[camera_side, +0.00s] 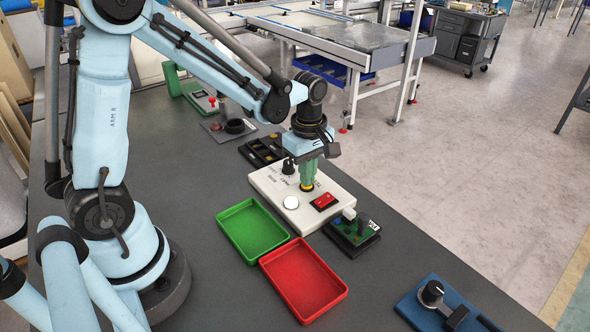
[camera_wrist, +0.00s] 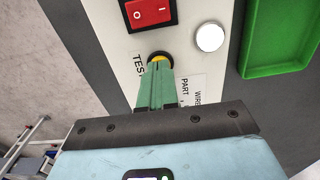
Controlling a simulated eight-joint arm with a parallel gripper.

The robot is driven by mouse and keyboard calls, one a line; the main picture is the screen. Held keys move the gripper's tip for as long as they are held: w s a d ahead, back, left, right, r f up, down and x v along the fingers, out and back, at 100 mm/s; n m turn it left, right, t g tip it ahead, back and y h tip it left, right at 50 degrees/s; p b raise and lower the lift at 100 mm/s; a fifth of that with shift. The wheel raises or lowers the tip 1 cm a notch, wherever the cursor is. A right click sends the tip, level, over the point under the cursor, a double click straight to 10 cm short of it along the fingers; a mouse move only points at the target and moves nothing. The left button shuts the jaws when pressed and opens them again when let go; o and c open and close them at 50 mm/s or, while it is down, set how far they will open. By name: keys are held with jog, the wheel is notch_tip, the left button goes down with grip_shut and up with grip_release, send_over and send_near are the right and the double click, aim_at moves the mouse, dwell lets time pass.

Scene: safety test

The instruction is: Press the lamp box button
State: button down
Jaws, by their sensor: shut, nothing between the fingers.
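The lamp box (camera_side: 335,190) is a low white box on the dark bench. It carries a red rocker switch (camera_side: 323,201), a round white lamp (camera_side: 291,203) and a black knob (camera_side: 289,166). A yellow button (camera_wrist: 159,55) in a dark ring sits beside a label reading "TEST" in the wrist view. My gripper (camera_side: 307,184) points down with its green fingers shut and empty. Its fingertips (camera_wrist: 159,66) are at the yellow button and cover part of it. I cannot tell whether the button is pushed in. The lamp (camera_wrist: 210,37) looks plain white.
A green tray (camera_side: 229,211) and a red tray (camera_side: 328,305) lie in front of the box. A small circuit board fixture (camera_side: 359,240) stands right of it, a black compartment tray (camera_side: 250,153) behind it. A blue fixture (camera_side: 409,306) is at front right. Bare bench lies between.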

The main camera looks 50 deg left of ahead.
jog(key=shift+f, duration=1)
jog(key=shift+w, duration=0.1)
jog(key=shift+r, duration=0.1)
notch_tip(320, 180, up, 14)
jog(key=shift+r, duration=0.25)
dwell(0.6)
jog(key=s+d+f+m+t, duration=0.2)
jog(key=s+m+t, duration=0.5)
jog(key=m, duration=1.1)
jog(key=shift+s+f, duration=0.2)
jog(key=shift+s, duration=0.45)
